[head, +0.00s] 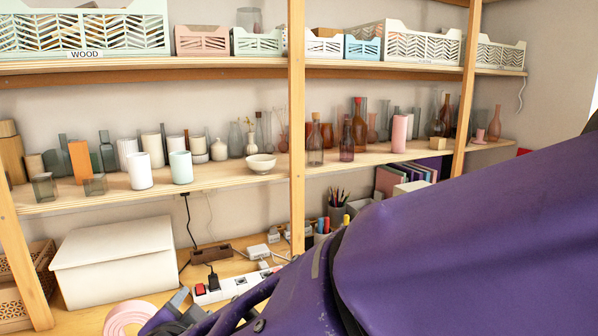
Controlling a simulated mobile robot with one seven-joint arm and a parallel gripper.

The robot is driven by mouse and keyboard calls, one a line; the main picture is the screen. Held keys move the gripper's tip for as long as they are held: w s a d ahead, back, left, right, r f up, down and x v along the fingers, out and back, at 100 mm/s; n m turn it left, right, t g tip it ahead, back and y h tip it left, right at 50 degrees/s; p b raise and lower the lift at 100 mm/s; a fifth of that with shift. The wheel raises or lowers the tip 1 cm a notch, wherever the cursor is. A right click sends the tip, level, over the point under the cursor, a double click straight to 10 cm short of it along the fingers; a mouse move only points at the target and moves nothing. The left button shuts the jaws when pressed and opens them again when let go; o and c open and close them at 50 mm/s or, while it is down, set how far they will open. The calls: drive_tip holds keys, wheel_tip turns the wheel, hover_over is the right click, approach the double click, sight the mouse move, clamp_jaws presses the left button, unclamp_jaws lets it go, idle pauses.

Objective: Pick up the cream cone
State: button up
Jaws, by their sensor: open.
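I cannot make out a cream cone for certain in the head view. Cream things in sight are a small bowl (261,164) on the middle shelf and a block (411,187) on the lower level at the right, but neither looks like a cone. My gripper (178,308) shows only in part at the bottom edge, low over the desk. Its jaws are open, and I see nothing between them. My purple arm covers the lower right and hides much of the desk there.
The middle shelf (215,179) is crowded with vases, bottles and cups. Slatted crates (203,40) line the upper shelf. On the desk are a white lidded box (115,262), a power strip (230,287), a pink roll (128,318) and a pencil cup (338,213). Wooden posts (297,120) stand in front.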

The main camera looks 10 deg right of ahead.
drive_tip(key=s+d+f+n+h, duration=0.1)
drive_tip(key=d+f+n+h, duration=0.15)
drive_tip(key=f, duration=0.75)
drive_tip(key=d+f+n+h, duration=0.15)
drive_tip(key=f+n, duration=0.25)
drive_tip(key=f, duration=0.6)
drive_tip(key=shift+m, duration=0.25)
drive_tip(key=b+x, duration=0.1)
drive_tip(key=x, duration=0.4)
drive_tip(key=b+x, duration=0.2)
drive_tip(key=x, duration=0.4)
drive_tip(key=d+b+x, duration=0.1)
drive_tip(key=x, duration=0.4)
drive_tip(key=shift+w+d+r, duration=0.1)
drive_tip(key=shift+w+r, duration=0.05)
clamp_jaws()
